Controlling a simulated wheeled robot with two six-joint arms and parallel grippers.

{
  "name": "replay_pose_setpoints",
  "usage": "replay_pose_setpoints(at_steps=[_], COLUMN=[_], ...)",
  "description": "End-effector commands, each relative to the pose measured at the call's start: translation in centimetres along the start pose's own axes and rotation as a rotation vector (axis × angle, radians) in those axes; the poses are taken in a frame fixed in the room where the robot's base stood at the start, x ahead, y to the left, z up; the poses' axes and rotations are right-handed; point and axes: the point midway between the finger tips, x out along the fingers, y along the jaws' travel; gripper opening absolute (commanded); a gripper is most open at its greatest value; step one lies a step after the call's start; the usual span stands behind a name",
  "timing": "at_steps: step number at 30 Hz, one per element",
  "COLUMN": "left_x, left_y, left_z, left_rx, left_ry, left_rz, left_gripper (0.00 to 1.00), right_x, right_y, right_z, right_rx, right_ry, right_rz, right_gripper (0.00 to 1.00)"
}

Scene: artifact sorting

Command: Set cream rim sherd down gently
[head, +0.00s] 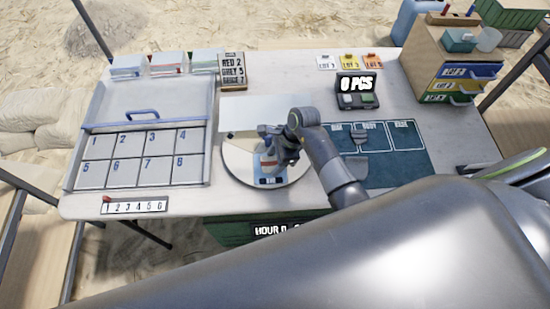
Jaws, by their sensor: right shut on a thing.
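My right gripper (271,155) is over the round white disc (236,165) near the middle of the table. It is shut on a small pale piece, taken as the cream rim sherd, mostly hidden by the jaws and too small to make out. I cannot tell whether the piece touches the disc. The dark green mat (408,170) with three outlined, labelled fields lies to the right of the disc, partly behind my right arm. My left gripper is not in view.
A tray with numbered compartments (210,130) stands at the left. A counter (356,88) reading "0 PCS", lot tags (349,62) and a wooden drawer cabinet (424,60) stand at the back and right. A number strip (135,206) lies at the front left.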

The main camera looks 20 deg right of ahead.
Motion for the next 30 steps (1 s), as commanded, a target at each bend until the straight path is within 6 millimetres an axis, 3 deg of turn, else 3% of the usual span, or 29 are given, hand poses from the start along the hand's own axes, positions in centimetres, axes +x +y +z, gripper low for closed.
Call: replay_pose_setpoints(at_steps=[2,3,5,17,23,30], left_x=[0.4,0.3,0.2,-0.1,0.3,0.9], left_y=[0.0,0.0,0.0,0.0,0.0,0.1], left_z=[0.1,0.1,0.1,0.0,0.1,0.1], left_rx=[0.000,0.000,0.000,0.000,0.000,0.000], left_ry=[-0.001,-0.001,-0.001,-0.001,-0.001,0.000], left_rz=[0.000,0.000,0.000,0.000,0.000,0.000], left_gripper=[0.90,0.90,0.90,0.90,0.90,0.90], right_x=[0.4,0.3,0.2,-0.4,-3.3,-8.2], right_y=[0.0,0.0,0.0,-0.1,-0.1,-0.2], right_z=[-0.1,-0.1,-0.1,0.0,-0.1,-0.1], right_rx=[0.000,0.000,0.000,-0.001,-0.003,-0.003], right_ry=[0.000,0.000,0.000,0.000,0.001,0.001], right_rz=[0.000,0.000,0.000,-0.001,-0.005,-0.006], right_gripper=[0.33,0.58,0.65,0.65,0.65,0.65])
